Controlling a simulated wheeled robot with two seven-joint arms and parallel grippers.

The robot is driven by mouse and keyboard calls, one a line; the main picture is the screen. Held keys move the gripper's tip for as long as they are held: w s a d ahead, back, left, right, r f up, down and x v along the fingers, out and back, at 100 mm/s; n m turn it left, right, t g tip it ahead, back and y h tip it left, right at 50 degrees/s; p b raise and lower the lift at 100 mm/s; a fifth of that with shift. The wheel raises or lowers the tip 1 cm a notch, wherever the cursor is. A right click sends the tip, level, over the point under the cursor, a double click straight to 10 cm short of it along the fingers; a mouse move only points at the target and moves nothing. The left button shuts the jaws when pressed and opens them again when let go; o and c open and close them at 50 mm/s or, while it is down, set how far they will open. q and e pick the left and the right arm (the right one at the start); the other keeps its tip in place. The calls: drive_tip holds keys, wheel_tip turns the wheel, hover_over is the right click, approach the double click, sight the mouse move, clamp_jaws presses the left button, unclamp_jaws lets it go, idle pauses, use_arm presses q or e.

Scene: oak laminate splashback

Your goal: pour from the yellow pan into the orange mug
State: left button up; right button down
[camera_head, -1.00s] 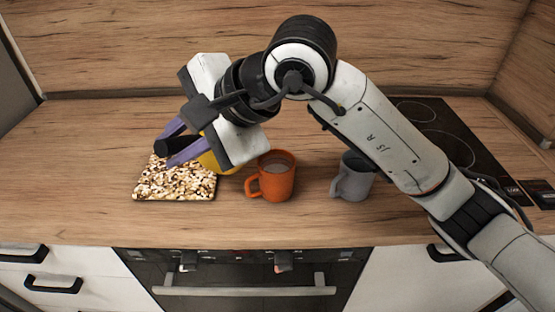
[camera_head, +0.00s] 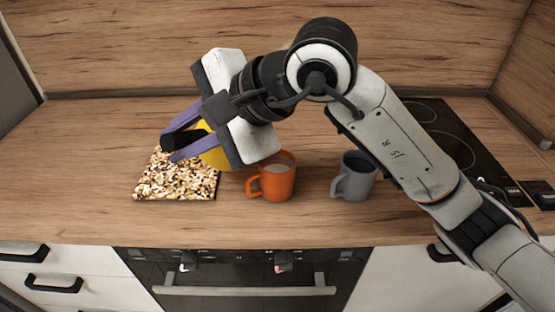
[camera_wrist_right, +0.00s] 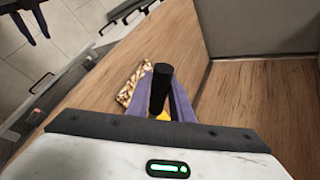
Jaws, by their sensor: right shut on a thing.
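The yellow pan (camera_head: 214,156) is mostly hidden behind my right gripper in the head view. My right gripper (camera_head: 178,138), with purple fingers, is shut on the pan's black handle. The pan is up off the counter, left of the orange mug; its tilt and contents cannot be seen. A bit of yellow shows past the handle in the right wrist view (camera_wrist_right: 163,115). The orange mug (camera_head: 268,185) stands upright, handle to the left, with something pale inside. My left gripper (camera_wrist_right: 32,30) shows at the top left of the right wrist view, its fingers apart and empty.
A pebble-patterned board (camera_head: 175,182) lies on the wooden counter (camera_head: 75,165) left of the orange mug. A grey mug (camera_head: 356,178) stands to the right, close to my right forearm. A black hob (camera_head: 470,150) is at the far right. The left counter is clear.

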sight(191, 135)
use_arm(q)
drive_tip(key=shift+d, duration=0.3)
use_arm(e)
drive_tip(key=shift+s+d+r+y, duration=0.15)
drive_tip(key=shift+d+r+y, duration=0.65)
drive_tip(key=shift+d, duration=0.15)
idle(0.9)
use_arm(q)
drive_tip(key=shift+w+d+f+b, duration=0.1)
drive_tip(key=shift+f+b, duration=0.2)
use_arm(e)
drive_tip(key=shift+d+f+t+y, duration=0.1)
drive_tip(key=shift+d+t+y, duration=0.2)
drive_tip(key=shift+d, duration=0.15)
idle(0.5)
